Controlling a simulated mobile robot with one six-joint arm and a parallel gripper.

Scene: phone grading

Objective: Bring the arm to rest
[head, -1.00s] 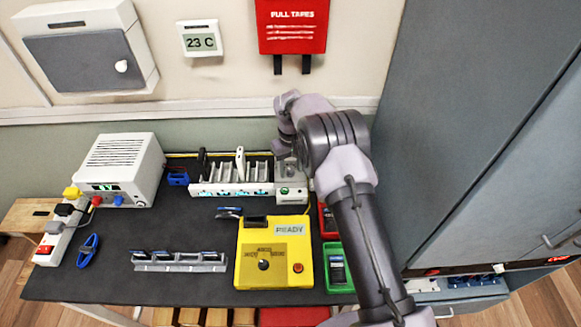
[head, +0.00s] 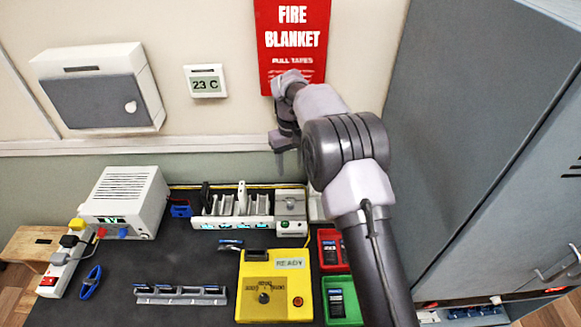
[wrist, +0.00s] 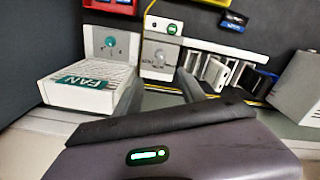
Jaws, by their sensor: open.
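My arm is raised over the back right of the workbench (head: 190,260), with its wrist in front of the red fire blanket pouch (head: 292,45). My gripper (head: 285,158) points down, high above the charging rack (head: 232,222) and the small grey unit beside it. In the wrist view my gripper (wrist: 160,88) is open, with nothing between its fingers.
A yellow READY tester (head: 265,290) stands at the front, with red (head: 332,250) and green (head: 341,300) trays to its right. A white power supply (head: 125,198) is at the left. A tall grey cabinet (head: 460,130) stands close on the right.

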